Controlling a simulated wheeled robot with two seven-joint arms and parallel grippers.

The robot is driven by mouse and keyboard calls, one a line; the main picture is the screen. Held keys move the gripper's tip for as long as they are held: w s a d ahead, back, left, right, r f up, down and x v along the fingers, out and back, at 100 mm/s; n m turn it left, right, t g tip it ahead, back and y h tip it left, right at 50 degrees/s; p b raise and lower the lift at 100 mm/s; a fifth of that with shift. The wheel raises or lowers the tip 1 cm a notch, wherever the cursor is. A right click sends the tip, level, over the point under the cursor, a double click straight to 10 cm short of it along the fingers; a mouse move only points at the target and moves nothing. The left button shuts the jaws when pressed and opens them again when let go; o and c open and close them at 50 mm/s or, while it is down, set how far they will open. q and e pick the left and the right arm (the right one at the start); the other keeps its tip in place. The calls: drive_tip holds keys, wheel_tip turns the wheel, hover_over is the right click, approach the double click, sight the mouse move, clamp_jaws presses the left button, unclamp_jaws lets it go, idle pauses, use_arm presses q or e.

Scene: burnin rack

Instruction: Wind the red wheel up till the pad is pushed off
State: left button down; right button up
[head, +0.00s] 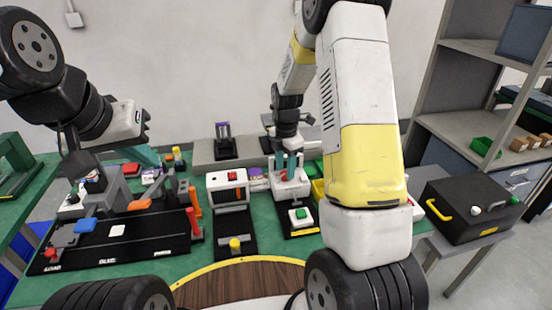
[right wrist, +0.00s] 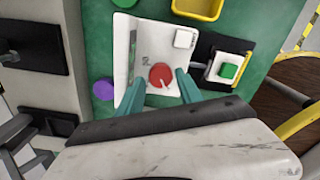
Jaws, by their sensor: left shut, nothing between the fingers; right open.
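The red wheel (right wrist: 162,76) is a round red dial with a pale pointer mark on a white box (right wrist: 146,37). In the head view the wheel (head: 284,177) is partly hidden by my right gripper (head: 289,168). In the right wrist view the open teal fingers of that gripper (right wrist: 160,90) stand either side of the wheel's near part; contact cannot be told. A small white square (right wrist: 184,39) is on the box. A white block with a green top (right wrist: 229,71) sits on a black base beside it. My left gripper (head: 148,157) is shut and empty above the bench's left part.
A black board (head: 130,245) with coloured parts lies left. A white unit with a red switch (head: 228,180) stands left of the wheel's box. A yellow bin (right wrist: 198,8) is close by it. A black case (head: 470,215) stands at the right.

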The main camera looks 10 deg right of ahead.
drive_tip(key=shift+f, duration=0.6)
drive_tip(key=shift+c, duration=0.2)
clamp_jaws()
